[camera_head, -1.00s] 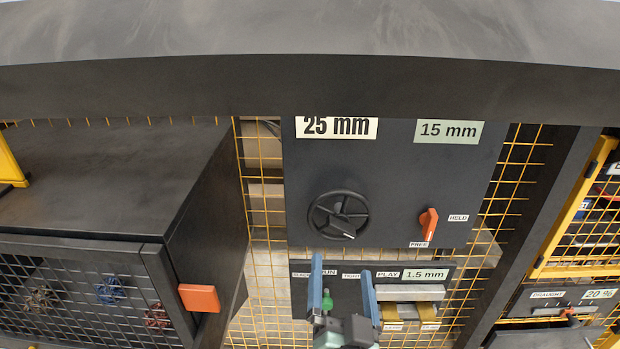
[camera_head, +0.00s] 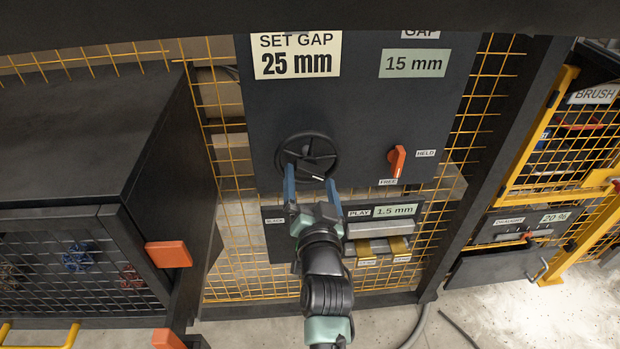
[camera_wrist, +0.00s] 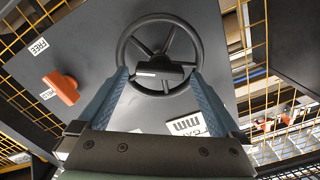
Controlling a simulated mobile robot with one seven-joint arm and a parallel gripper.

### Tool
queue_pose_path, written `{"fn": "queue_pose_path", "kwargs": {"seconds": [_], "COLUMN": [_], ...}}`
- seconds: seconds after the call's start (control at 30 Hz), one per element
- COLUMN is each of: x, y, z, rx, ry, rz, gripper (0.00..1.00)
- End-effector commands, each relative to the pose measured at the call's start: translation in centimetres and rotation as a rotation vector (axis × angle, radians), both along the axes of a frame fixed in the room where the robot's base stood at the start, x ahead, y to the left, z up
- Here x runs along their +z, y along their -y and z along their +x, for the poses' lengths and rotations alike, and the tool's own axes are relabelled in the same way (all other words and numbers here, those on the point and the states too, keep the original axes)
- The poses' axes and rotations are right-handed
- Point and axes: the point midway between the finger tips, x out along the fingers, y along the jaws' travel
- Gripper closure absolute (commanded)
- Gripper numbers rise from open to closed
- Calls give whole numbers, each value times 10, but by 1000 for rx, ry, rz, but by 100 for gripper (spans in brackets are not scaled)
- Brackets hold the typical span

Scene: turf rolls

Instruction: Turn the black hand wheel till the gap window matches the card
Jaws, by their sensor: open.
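The black hand wheel (camera_head: 309,156) sits on the dark panel (camera_head: 357,113) and has spokes and a white mark near its lower rim. The cream card (camera_head: 297,55) reads "SET GAP 25 mm". The green gap window (camera_head: 414,64) reads "15 mm". My gripper (camera_head: 310,170) is open, its two blue fingers apart and reaching up to the lower part of the wheel. In the wrist view the fingers flank the wheel (camera_wrist: 160,22), with the hub and a dark bar between them (camera_wrist: 160,73). I cannot tell whether the fingers touch the rim.
A lower panel shows a 1.5 mm play window (camera_head: 395,210). A dark cabinet (camera_head: 80,150) stands left; yellow mesh surrounds the panel.

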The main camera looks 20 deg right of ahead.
Motion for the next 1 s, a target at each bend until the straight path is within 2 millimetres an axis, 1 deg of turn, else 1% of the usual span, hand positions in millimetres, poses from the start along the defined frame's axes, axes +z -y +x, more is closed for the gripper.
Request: {"fn": "queue_pose_path", "kwargs": {"seconds": [0.03,0.2,0.57,0.7,0.77,0.8,0.97,1.0], "x": [-1,-1,0,0,0,0,0,0], "y": [3,6,6,6,6,6,6,6], "z": [6,18,21,21,21,21,21,21], "rx": [-1,-1,-1,-1,-1,-1,-1,-1], "ry": [0,0,-1,-1,0,0,-1,0], "rz": [0,1,-1,-1,0,0,-1,0], "gripper": [0,0,0,25,36,43,72,79]}}
